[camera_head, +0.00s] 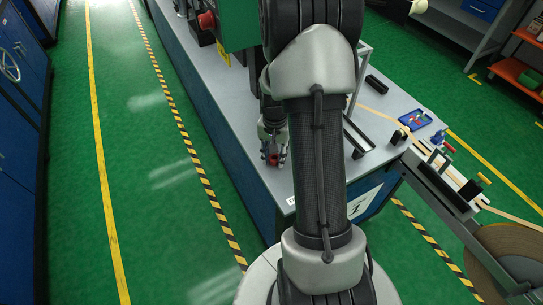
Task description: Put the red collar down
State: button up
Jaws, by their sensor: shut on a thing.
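The red collar (273,159) is a small red piece at the tips of my gripper (272,157), over the front left part of the grey bench top (262,185). My gripper points down and is shut on the collar. The collar is very close to the bench top; I cannot tell whether it touches. The fingers hide part of it.
A blue tray (416,119) with small coloured parts lies on the bench's right side. A black rail (358,136) lies left of it. A tape guide (448,172) and large reel (510,255) stand at the right. The bench's left edge is near my gripper.

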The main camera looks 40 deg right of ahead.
jog(key=shift+f, duration=0.15)
jog(key=shift+f, duration=0.15)
jog(key=o, duration=1.1)
jog(key=shift+c, duration=0.2)
notch_tip(320, 180, up, 8)
jog(key=p, duration=0.3)
